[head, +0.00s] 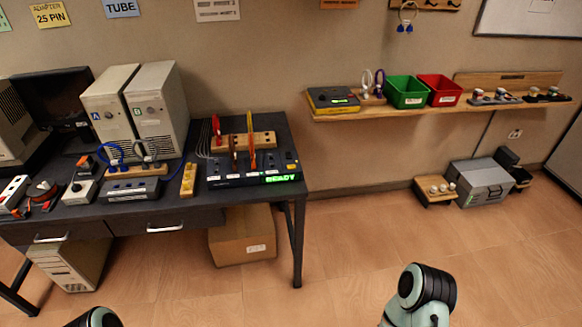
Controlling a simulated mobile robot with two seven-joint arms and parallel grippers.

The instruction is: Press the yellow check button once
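A black console (240,182) with a green lit READY display (281,178) stands at the right end of the dark table. Only parts of my two arms show at the bottom edge, well short of the table. Neither gripper is in view.
The dark table (142,218) holds two beige computer towers (150,100), a yellow strip (188,179) and cabled devices. The wall shelf (400,110) carries a green bin (405,92) and a red bin (440,91). A cardboard box (242,238) stands below the table. The floor between is clear.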

